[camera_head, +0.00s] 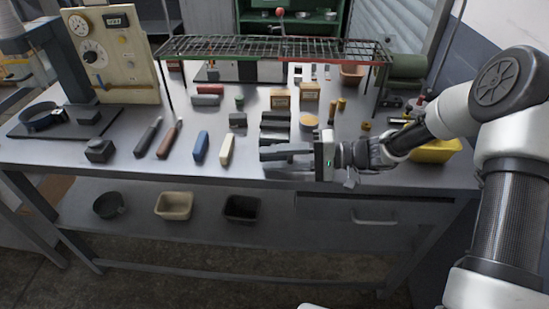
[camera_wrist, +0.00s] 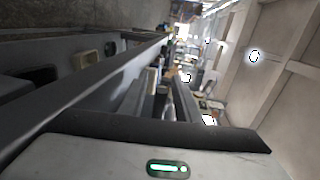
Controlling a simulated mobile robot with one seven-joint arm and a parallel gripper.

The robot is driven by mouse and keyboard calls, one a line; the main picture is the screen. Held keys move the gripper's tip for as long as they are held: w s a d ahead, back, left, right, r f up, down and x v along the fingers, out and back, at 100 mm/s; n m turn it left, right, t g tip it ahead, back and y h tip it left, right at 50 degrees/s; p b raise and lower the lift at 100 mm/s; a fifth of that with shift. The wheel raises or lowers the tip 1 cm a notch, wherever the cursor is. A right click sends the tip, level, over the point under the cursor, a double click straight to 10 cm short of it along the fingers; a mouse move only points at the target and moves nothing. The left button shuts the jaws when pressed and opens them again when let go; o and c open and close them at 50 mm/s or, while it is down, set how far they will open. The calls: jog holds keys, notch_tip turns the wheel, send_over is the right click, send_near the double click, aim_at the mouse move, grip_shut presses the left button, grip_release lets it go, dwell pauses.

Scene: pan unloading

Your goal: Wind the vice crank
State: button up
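A dark grey block-shaped fixture (camera_head: 275,124), apparently the vice, sits near the middle of the bench's front part. I cannot make out its crank for certain; my gripper covers the area just in front of it. My gripper (camera_head: 266,157) reaches in from the right, low over the bench's front edge, its fingers pointing left. In the wrist view, the two dark fingers of my gripper (camera_wrist: 163,82) stand apart with a gap between them. Small grey shapes show in that gap, too unclear to name or to tell whether the fingers touch them.
A blue-handled (camera_head: 201,146) and a cream bar (camera_head: 227,150) lie left of my gripper. A wire rack (camera_head: 270,48) spans the bench's back. A yellow bin (camera_head: 436,151) is at right, under my arm. A drawer (camera_head: 365,213) and shelf bins, one beige (camera_head: 174,206), are below.

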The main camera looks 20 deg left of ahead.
grip_shut()
jog(key=shift+r+h, duration=0.15)
jog(key=shift+h, duration=0.15)
